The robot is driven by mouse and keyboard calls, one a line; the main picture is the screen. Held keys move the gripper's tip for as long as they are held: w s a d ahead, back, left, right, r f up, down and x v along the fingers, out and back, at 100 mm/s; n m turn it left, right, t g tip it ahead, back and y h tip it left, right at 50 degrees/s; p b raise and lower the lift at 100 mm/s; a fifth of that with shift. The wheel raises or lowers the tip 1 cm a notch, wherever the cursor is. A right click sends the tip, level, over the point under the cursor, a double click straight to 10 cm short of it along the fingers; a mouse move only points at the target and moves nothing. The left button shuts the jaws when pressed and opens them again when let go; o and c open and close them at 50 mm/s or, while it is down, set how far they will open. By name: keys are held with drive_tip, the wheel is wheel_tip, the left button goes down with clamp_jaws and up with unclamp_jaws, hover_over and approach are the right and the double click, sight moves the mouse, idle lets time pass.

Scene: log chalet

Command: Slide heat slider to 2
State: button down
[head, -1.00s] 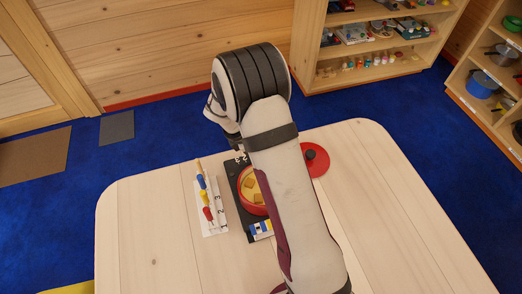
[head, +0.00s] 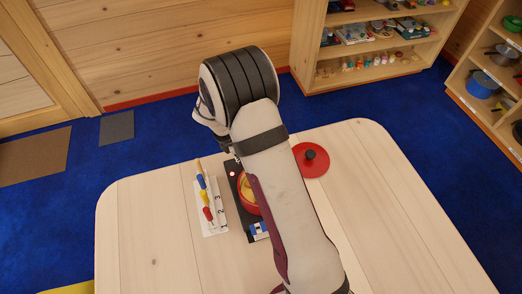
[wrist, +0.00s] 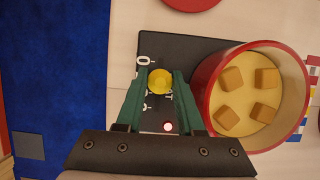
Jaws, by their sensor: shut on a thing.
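The heat slider's round yellow knob (wrist: 160,82) shows in the wrist view on a black panel (wrist: 190,48). My gripper (wrist: 160,76) is shut on the knob, with one green finger on each side. A white "0" is printed left of the knob's far end; other white marks are partly hidden by the fingers, so I cannot read the setting. In the head view my arm hides the knob and my fingertips.
A red pot (wrist: 207,85) with several tan cubes stands close beside my right finger. A red lid (head: 312,163) lies on the table (head: 150,235). A white number card (head: 222,226) with a skewer of coloured pieces lies left of the panel. The table's left side is clear.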

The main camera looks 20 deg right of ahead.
drive_tip(key=shift+a, duration=1)
drive_tip(key=c, duration=0.6)
unclamp_jaws()
drive_tip(key=shift+o, duration=0.2)
wheel_tip(320, 180, up, 6)
drive_tip(key=shift+f, duration=0.1)
